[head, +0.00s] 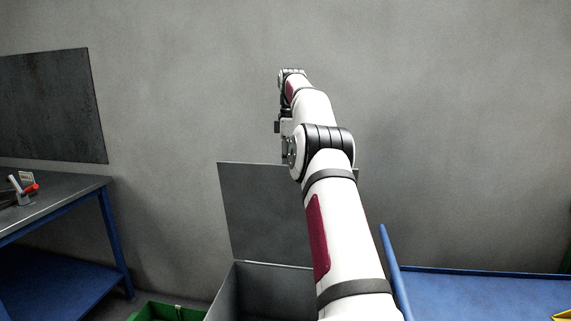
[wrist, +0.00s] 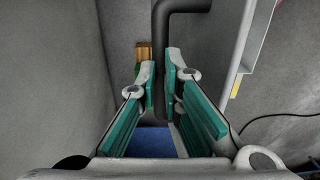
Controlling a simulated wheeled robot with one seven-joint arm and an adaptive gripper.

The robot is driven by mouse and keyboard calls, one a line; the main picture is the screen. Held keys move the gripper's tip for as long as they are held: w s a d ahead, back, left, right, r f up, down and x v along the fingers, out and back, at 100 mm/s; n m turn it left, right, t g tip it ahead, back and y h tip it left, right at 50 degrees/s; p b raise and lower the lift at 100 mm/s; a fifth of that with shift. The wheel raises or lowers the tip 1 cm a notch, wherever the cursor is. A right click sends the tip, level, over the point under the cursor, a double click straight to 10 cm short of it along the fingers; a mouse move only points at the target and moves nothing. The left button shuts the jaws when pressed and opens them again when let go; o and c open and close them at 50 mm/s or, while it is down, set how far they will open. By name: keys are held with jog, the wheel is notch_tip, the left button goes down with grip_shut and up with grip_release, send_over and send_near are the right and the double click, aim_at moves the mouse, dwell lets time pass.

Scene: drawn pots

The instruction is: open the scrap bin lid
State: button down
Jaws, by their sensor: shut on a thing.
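The scrap bin (head: 226,292) is a grey box at the bottom middle of the head view, its top open. Its lid (head: 258,215) stands roughly upright at the back of the bin, partly hidden behind my arm. In the wrist view, a dark bent handle (wrist: 160,28) runs down between the fingers of my gripper (wrist: 163,80). The teal-padded fingers are closed around this bar. The grip itself is hidden in the head view by my arm.
A blue-legged workbench (head: 70,195) with small tools stands at the left. A green crate (head: 160,311) sits on the floor beside the bin. A blue surface (head: 480,292) lies at the right. A bare grey wall is behind.

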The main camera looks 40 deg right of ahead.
jog(key=f, duration=0.2)
jog(key=shift+s+d+f, duration=0.15)
jog(key=shift+d+f, duration=0.05)
jog(key=shift+f, duration=0.15)
jog(key=c, duration=1.9)
grip_release()
jog(key=o, duration=0.3)
jog(key=shift+w+d+f, duration=0.2)
jog(key=shift+w+f, duration=0.05)
jog(key=shift+a+r, duration=0.25)
jog(key=shift+r, duration=0.1)
